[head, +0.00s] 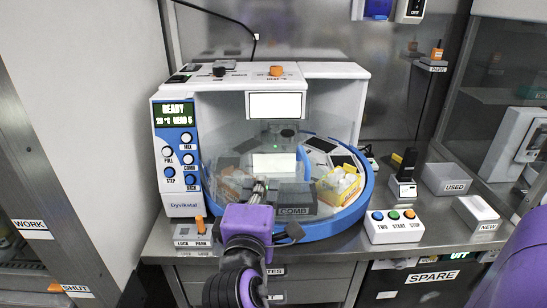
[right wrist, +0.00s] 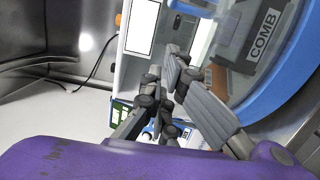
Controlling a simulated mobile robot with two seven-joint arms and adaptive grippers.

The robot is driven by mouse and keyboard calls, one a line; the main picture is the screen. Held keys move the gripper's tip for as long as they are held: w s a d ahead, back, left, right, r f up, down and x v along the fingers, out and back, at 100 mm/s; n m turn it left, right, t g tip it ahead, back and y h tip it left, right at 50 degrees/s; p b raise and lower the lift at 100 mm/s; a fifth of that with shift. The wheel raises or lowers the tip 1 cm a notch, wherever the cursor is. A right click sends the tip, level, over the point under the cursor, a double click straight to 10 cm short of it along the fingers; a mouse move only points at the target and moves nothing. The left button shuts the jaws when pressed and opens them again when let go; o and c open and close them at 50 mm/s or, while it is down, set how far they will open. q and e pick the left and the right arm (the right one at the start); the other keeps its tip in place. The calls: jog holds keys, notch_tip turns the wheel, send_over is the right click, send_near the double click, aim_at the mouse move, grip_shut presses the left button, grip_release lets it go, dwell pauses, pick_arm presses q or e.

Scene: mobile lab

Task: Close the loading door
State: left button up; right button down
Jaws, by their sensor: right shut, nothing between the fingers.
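The white machine (head: 182,205) stands on the steel bench, its screen reading READY. A clear loading door (head: 225,125) shows as a see-through pane across the front opening, with white plates on it. Whether it is fully shut, I cannot tell. My right gripper (head: 262,186) is shut and empty in front of the lower part of the opening, near the lower white plate. In the right wrist view its closed fingers (right wrist: 178,72) are in front of the machine; contact with the door is unclear. My left gripper is not in view.
Inside the blue ring (head: 364,190) sit a yellow rack (head: 338,187) and a dark COMB box (head: 295,198). A button box (head: 394,227), a USED tray (head: 446,179) and a NEW box (head: 477,211) stand to the right. A LOCK/PARK block (head: 192,238) sits front left.

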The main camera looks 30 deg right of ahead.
aim_at(283, 175)
jog(key=x, duration=0.3)
jog(key=p+x, duration=0.1)
jog(key=x, duration=0.2)
jog(key=p+x, duration=0.1)
jog(key=x, duration=0.2)
jog(key=shift+r, duration=0.3)
jog(key=d, duration=0.1)
jog(key=s+d+p, duration=0.1)
jog(key=d, duration=0.1)
jog(key=shift+d, duration=0.15)
jog(key=shift+s+d, duration=0.25)
jog(key=shift+d, duration=0.1)
jog(key=shift+f, duration=0.15)
jog(key=shift+d, duration=0.1)
